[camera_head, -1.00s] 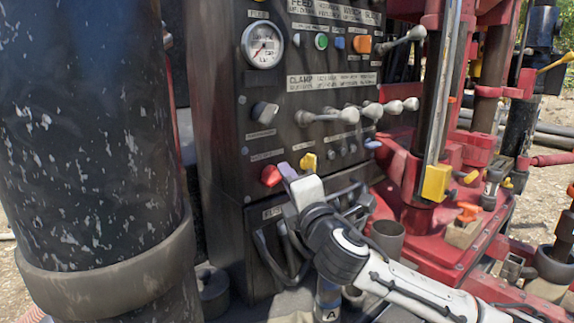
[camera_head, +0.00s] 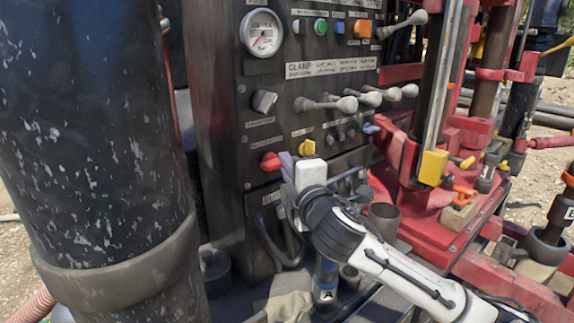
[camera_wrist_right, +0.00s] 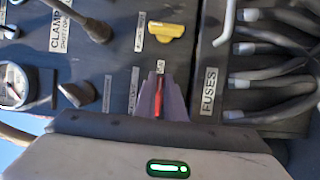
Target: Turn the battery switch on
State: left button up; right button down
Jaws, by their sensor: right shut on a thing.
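The red switch (camera_head: 270,161) sits low on the dark control panel, left of a yellow knob (camera_head: 307,147). I cannot read its label clearly, so I cannot confirm it is the battery switch. My right gripper (camera_head: 284,163) is at its right side, with purple fingertips against it. In the right wrist view, the two purple fingers of my right gripper (camera_wrist_right: 160,98) close around the red switch (camera_wrist_right: 159,96), which shows as a narrow strip between them. The yellow knob (camera_wrist_right: 165,31) is just above there. My left gripper is not in view.
A grey knob (camera_head: 264,101), a gauge (camera_head: 262,33) and several silver levers (camera_head: 347,104) are higher on the panel. Thick cables (camera_wrist_right: 268,65) run beside the FUSES label (camera_wrist_right: 209,91). A large black cylinder (camera_head: 95,120) stands at left.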

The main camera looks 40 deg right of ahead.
jog(key=c, duration=1.8)
grip_release()
jog(key=shift+c, duration=0.2)
jog(key=shift+s, duration=0.1)
jog(key=v, duration=1)
jog(key=shift+s, duration=0.15)
